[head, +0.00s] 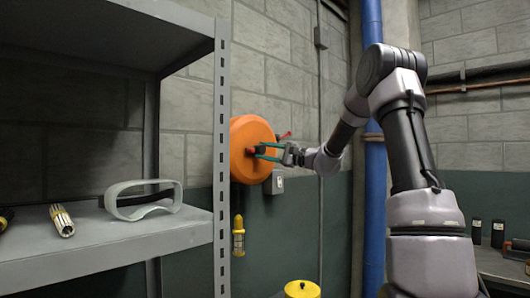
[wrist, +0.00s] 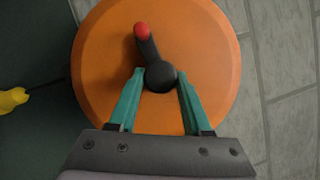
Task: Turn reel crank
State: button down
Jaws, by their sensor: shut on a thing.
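The orange reel (head: 250,148) is a round disc mounted on the block wall, just right of the shelf post. In the wrist view the reel (wrist: 205,60) fills the middle of the picture. Its dark crank (wrist: 149,49) has a round hub and an arm with a red tip, pointing up and slightly left. My gripper (wrist: 160,82) has teal fingers shut on the crank's dark round hub. In the head view my gripper (head: 262,152) reaches the reel from the right, and the crank's red tip (head: 284,135) shows above the fingers.
A grey shelf (head: 110,240) at left holds clear goggles (head: 144,199) and a metallic cylinder (head: 62,220). A yellow lamp-like object (head: 238,236) hangs below the reel. A grey wall box (head: 276,182) sits beside it. A blue pipe (head: 373,200) stands behind my arm. A yellow lid (head: 302,289) is below.

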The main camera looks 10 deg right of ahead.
jog(key=shift+m, duration=0.4)
jog(key=shift+c, duration=1.7)
grip_release()
jog(key=v, duration=1.1)
jog(key=shift+a+f, duration=0.15)
